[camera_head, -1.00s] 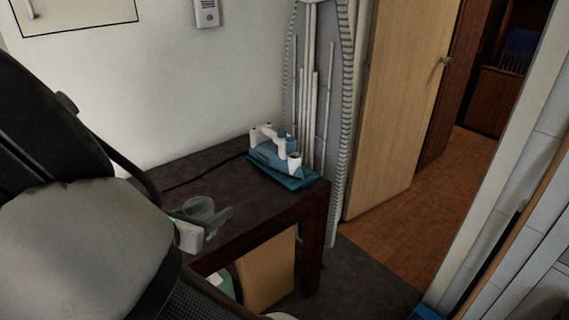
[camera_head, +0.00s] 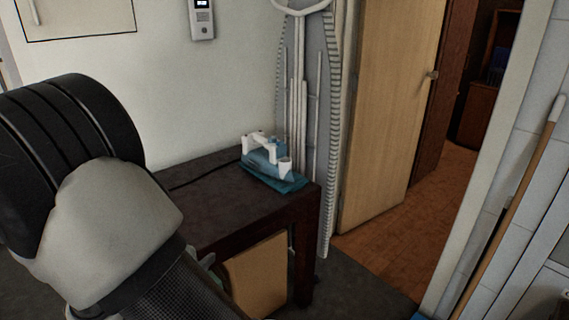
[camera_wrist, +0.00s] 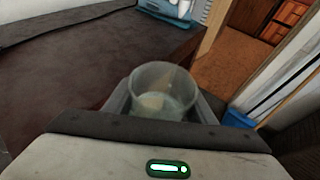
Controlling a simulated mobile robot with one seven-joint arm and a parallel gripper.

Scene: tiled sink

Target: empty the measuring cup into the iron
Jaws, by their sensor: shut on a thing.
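The iron (camera_head: 267,156) is blue and white and sits on a teal base (camera_head: 282,181) near the far corner of the dark table. Its lower part also shows at the top of the wrist view (camera_wrist: 176,9). The measuring cup (camera_wrist: 164,88) is clear and round, between the fingers of my gripper (camera_wrist: 163,112), with its open rim showing. Something pale shows in or through it; I cannot tell its contents. My gripper is shut on the cup, beside the table edge and apart from the iron. In the head view my arm hides the cup.
The dark table (camera_head: 225,203) has free room in front of the iron, with a dark cord across it. An ironing board (camera_head: 308,125) stands upright behind. A wooden door (camera_head: 388,110) is at the right, and a cardboard box (camera_head: 258,278) is under the table.

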